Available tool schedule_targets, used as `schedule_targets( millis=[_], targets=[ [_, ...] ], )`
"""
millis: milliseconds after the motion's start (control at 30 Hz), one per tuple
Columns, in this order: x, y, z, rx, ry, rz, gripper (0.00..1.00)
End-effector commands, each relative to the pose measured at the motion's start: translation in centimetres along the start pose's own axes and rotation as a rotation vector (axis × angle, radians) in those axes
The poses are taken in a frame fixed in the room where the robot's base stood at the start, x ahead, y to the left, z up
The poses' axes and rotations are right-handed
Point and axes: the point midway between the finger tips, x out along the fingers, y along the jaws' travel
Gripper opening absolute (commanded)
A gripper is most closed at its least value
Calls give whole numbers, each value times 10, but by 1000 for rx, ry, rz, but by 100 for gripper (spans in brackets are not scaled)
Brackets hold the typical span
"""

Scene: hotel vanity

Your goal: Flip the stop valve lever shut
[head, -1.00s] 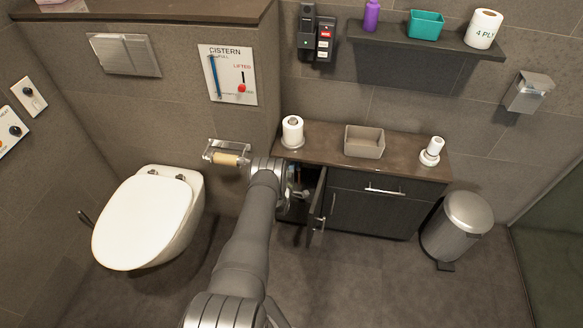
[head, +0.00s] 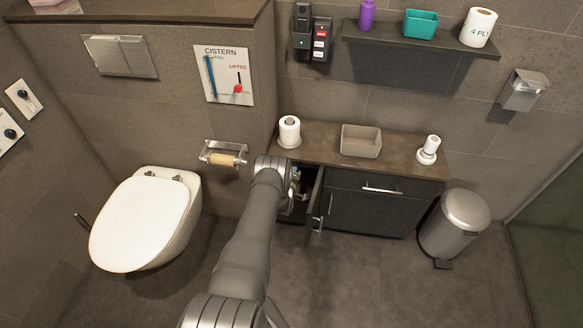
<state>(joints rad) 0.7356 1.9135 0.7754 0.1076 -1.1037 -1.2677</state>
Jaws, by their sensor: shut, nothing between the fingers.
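My arm (head: 250,225) reaches forward to the vanity cabinet (head: 370,208), and its wrist (head: 272,168) is at the open left compartment. My gripper is hidden behind the wrist and inside the cabinet, so its fingers cannot be seen. The cabinet door (head: 317,200) stands open, swung out toward me. In the dark gap between wrist and door, small pale fittings (head: 296,174) show. They are too small and too covered to tell which part is the stop valve or its lever, or how the lever lies.
A toilet (head: 145,222) stands left of my arm, and a paper holder (head: 223,156) is on the wall. The countertop (head: 330,143) carries paper rolls and a beige box (head: 361,141). A pedal bin (head: 455,225) stands at right. The floor before the cabinet is clear.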

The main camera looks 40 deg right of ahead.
Motion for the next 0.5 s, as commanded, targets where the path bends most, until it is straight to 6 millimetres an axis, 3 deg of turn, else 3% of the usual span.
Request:
schedule_targets(
  millis=[500],
  targets=[
    [2,3,32,431,-1,-21,0]
  ],
)
